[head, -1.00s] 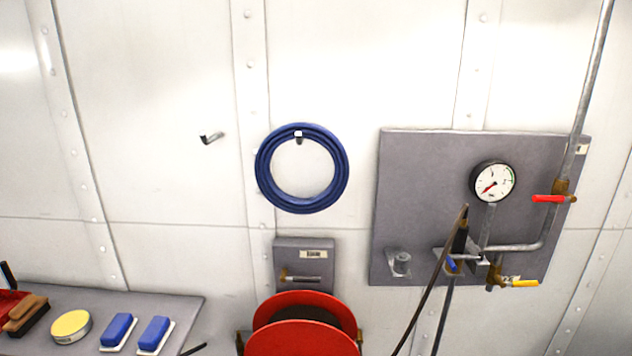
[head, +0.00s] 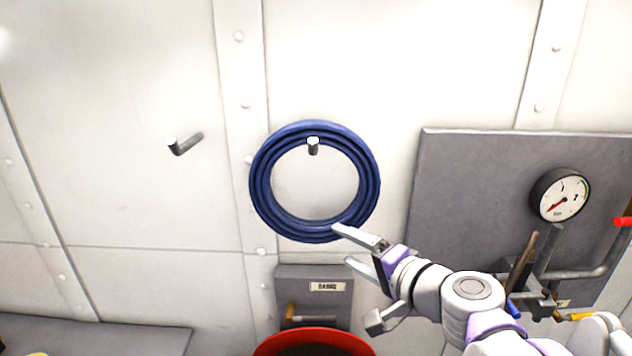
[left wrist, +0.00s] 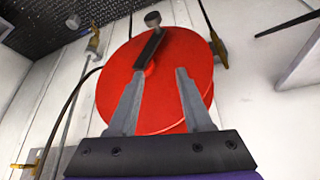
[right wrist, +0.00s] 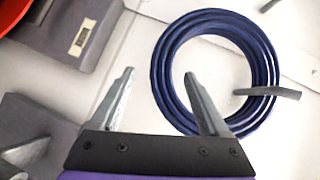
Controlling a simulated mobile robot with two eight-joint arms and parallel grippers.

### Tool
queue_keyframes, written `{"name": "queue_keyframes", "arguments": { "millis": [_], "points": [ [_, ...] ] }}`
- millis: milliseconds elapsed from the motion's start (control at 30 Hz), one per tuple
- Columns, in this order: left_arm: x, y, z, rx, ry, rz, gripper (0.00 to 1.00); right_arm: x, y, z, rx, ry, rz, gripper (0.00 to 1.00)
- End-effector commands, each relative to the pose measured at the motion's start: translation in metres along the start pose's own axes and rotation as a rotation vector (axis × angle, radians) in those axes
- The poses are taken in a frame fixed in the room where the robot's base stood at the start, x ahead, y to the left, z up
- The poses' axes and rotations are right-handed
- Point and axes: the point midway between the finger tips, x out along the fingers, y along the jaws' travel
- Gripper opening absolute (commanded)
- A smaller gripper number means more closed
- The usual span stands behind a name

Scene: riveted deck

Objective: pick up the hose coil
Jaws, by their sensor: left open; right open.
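The dark blue hose coil (head: 262,196) hangs on a metal peg (head: 313,146) on the white wall, near the middle of the head view. My right gripper (head: 340,245) is open and empty, its fingers at the coil's lower right edge in that view. In the right wrist view the coil (right wrist: 168,70) is beyond the fingertips (right wrist: 160,75), and one finger overlaps its near edge; I cannot tell whether they touch. My left gripper (left wrist: 158,75) is open, with a red disc-shaped reel (left wrist: 185,55) beyond its fingers; it is outside the head view.
A second, empty peg (head: 185,144) sticks out left of the coil. Below the coil are a grey labelled box (head: 290,275) and the red reel's rim (head: 312,336). A grey panel (head: 470,180) with gauge (head: 560,195) and pipes stands to the right.

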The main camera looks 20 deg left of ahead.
Motion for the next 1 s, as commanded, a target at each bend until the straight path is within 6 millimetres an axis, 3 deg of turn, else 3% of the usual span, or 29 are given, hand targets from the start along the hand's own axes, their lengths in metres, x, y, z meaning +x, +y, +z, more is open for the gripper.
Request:
{"name": "queue_keyframes", "arguments": {
  "millis": [100, 367, 633, 967, 1000],
  "points": [
    [0.0, 0.0, 0.0, 0.0, 0.0, 0.0, 0.5, 0.02, -0.001, 0.0, -0.002, -0.003, 0.0, 0.79],
    [-0.001, 0.0, -0.001, 0.0, 0.001, 0.0, 0.5, 0.041, -0.002, -0.002, -0.002, -0.001, 0.0, 0.79],
    [-0.004, 0.0, -0.004, 0.0, 0.003, 0.0, 0.5, 0.079, -0.007, -0.008, -0.003, -0.002, 0.001, 0.79],
    [-0.004, 0.0, -0.004, 0.0, 0.003, 0.0, 0.5, 0.086, -0.006, -0.008, -0.002, -0.001, 0.001, 0.79],
    [-0.004, 0.0, -0.004, 0.0, 0.003, 0.0, 0.5, 0.086, -0.006, -0.008, -0.002, -0.001, 0.001, 0.71]
  ]
}}
